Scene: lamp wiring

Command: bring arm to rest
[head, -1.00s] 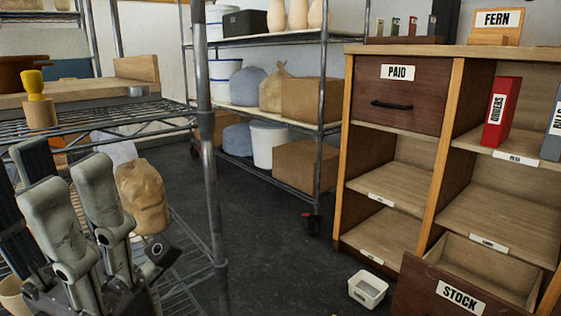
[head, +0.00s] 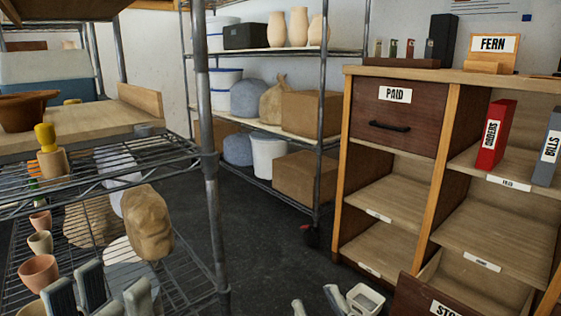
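My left gripper (head: 99,292) is at the bottom left edge, beside the wire rack. Only its upper finger parts show; they stand apart with nothing seen between them. The bodies of both grippers and most of both arms are out of view below.
The wire rack (head: 130,165) on the left holds pots (head: 38,271), a tan sack (head: 147,222) and a yellow-topped tool (head: 48,150). A wooden cabinet (head: 453,118) stands right, its STOCK drawer (head: 440,303) pulled out.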

